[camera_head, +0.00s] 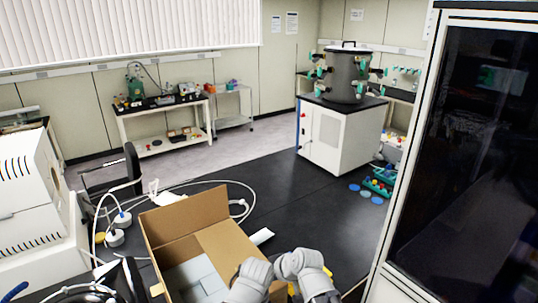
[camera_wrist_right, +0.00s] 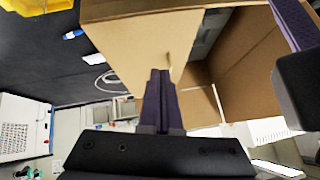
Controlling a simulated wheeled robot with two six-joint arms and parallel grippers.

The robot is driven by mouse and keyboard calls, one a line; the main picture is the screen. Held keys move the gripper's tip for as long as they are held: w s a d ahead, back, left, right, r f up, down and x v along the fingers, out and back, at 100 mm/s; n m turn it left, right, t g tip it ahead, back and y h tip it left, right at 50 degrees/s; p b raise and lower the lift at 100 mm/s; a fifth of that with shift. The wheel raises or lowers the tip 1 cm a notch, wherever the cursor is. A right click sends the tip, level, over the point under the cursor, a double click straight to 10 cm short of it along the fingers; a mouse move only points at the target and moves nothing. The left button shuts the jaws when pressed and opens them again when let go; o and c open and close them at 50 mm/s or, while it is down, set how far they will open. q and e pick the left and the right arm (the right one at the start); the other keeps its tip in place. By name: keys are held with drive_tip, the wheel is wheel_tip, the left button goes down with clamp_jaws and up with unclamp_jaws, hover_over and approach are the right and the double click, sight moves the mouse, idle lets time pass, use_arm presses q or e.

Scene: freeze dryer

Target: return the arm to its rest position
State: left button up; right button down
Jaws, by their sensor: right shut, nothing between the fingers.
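In the head view, my two grey arms (camera_head: 252,278) (camera_head: 305,268) come together at the bottom edge, by the right side of an open cardboard box (camera_head: 175,218). No fingers show in that view. In the right wrist view, my right gripper (camera_wrist_right: 161,85) is shut and empty, with its dark purple fingers in front of the cardboard box (camera_wrist_right: 125,45). What looks like my left gripper (camera_wrist_right: 295,30) shows partly at the right edge of that view, beside the box. Its fingers are cut off by the frame, so I cannot tell its opening.
The freeze dryer (camera_head: 325,140) with green-valved drum stands on the black bench (camera_head: 285,190). A tall dark-doored cabinet (camera_head: 470,150) is close on the right. White equipment (camera_head: 35,215) and cables are at left. The bench behind the box is mostly clear.

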drive_tip(key=s+d+f+m+g+h, duration=0.2)
drive_tip(key=s+d+f+m+h, duration=0.15)
drive_tip(key=d, duration=0.65)
drive_tip(key=s+d+f+m+g+h, duration=0.2)
drive_tip(key=s+d+g, duration=0.15)
drive_tip(key=d, duration=0.65)
drive_tip(key=s+a+f+n+h+b, duration=0.1)
drive_tip(key=s+a+f+n+b, duration=0.3)
drive_tip(key=a+f+b, duration=0.7)
wheel_tip(320, 180, down, 3)
drive_tip(key=s+b, duration=0.2)
drive_tip(key=b, duration=0.1)
drive_tip(key=shift+s+r, duration=0.15)
